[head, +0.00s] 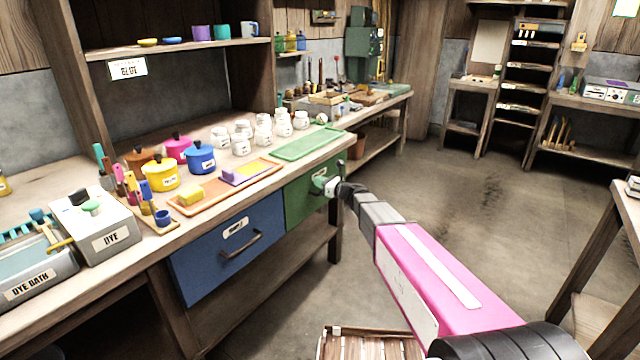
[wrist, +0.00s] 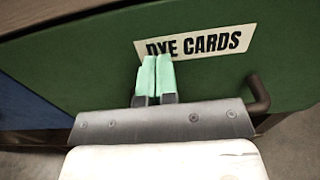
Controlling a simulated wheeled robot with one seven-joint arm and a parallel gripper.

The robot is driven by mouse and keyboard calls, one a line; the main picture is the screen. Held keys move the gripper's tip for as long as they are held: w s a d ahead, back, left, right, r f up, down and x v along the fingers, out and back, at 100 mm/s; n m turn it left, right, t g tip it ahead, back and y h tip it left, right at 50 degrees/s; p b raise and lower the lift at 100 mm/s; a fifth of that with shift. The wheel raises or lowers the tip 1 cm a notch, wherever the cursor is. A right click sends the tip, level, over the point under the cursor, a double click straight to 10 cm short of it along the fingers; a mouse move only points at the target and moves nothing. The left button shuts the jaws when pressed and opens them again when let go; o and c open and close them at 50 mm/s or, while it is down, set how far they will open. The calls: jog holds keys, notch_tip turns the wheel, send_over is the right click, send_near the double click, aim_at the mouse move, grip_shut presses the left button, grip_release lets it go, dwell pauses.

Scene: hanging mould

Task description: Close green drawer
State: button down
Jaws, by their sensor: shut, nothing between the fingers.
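The green drawer (head: 300,199) is under the right end of the workbench, beside the blue drawer. Its front looks about in line with the bench edge; any small gap is hard to tell. In the wrist view the green front (wrist: 225,75) fills most of the picture, with a "DYE CARDS" label (wrist: 205,42) and a dark bar handle (wrist: 259,95) to the right. My gripper (head: 322,184) is shut and empty at the drawer front. Its pale green fingertips (wrist: 156,62) overlap the label's lower left; they are touching or very near the front.
The blue drawer (head: 230,245) with its handle is just left. A green tray (head: 308,145), white jars (head: 263,130) and an orange tray (head: 225,188) stand on the bench above. A wooden crate (head: 368,345) is on the floor in front. Open floor lies to the right.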

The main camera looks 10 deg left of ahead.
jog(key=v, duration=1.4)
jog(key=s+d+f+n+g+h, duration=0.3)
jog(key=s+f+n+h, duration=0.15)
jog(key=s+n, duration=0.25)
jog(key=s+d+f+n+g+h, duration=0.3)
jog(key=s+f+n+g, duration=0.15)
jog(key=s+n, duration=0.3)
jog(key=s+d+f+n+g+h, duration=0.1)
jog(key=s+d+f+n+h, duration=0.2)
jog(key=s+d+n+h, duration=0.5)
jog(key=s+d+n, duration=0.1)
jog(key=s+d, duration=0.2)
jog(key=d, duration=0.2)
jog(key=shift+f, duration=0.35)
jog(key=shift+d+n+g, duration=0.1)
jog(key=shift+n+g, duration=0.15)
